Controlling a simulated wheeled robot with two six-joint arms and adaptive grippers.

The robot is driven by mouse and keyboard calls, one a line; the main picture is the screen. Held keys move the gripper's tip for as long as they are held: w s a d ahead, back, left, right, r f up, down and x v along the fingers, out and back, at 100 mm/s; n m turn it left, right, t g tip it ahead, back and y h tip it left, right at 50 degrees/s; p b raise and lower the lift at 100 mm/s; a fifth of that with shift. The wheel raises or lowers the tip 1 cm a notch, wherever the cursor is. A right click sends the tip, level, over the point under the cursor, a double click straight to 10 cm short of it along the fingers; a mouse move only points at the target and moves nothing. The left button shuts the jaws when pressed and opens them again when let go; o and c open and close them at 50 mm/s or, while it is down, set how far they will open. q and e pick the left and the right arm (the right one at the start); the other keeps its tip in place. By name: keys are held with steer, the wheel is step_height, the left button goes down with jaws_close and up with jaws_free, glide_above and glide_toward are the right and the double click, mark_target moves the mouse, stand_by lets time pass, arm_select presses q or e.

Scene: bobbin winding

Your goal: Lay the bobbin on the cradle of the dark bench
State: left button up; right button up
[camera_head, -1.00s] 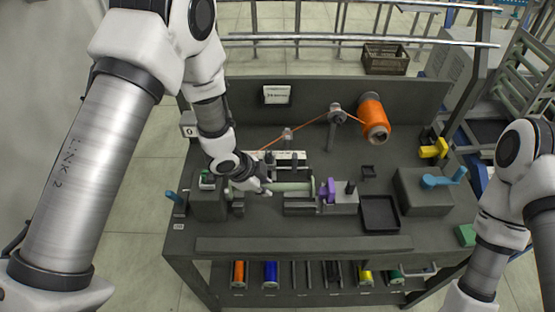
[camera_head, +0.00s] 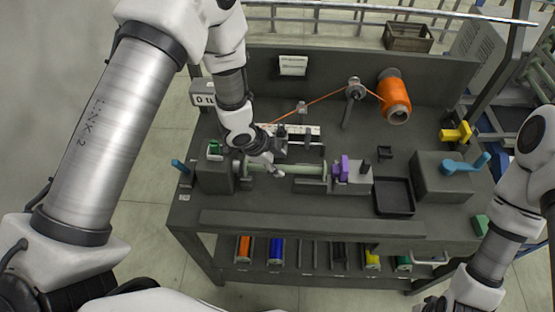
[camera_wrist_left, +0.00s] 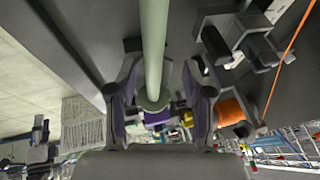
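The bobbin (camera_head: 303,170), a pale green rod with a flange at its right end, lies level at the middle of the dark bench (camera_head: 290,222). It sits between a dark block on the left and a purple clamp (camera_head: 342,168) on the right. My left gripper (camera_head: 274,173) is at the rod's left half. In the left wrist view the bobbin (camera_wrist_left: 154,50) runs between the two fingers of the left gripper (camera_wrist_left: 160,88), with a gap on each side. The cradle is hard to make out under the rod and gripper. My right gripper is out of view.
An orange spool (camera_head: 394,92) stands at the back, its thread running left past a guide. A black tray (camera_head: 394,196), a blue crank (camera_head: 466,166) and a yellow part (camera_head: 456,134) are on the right. The bench's front strip is clear. Coloured spools sit on the shelf below.

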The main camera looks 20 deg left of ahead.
arm_select(q)
steer(key=shift+a+r, duration=0.15)
steer(key=shift+r, duration=0.15)
steer(key=v, duration=1.1)
steer(key=shift+s, duration=0.2)
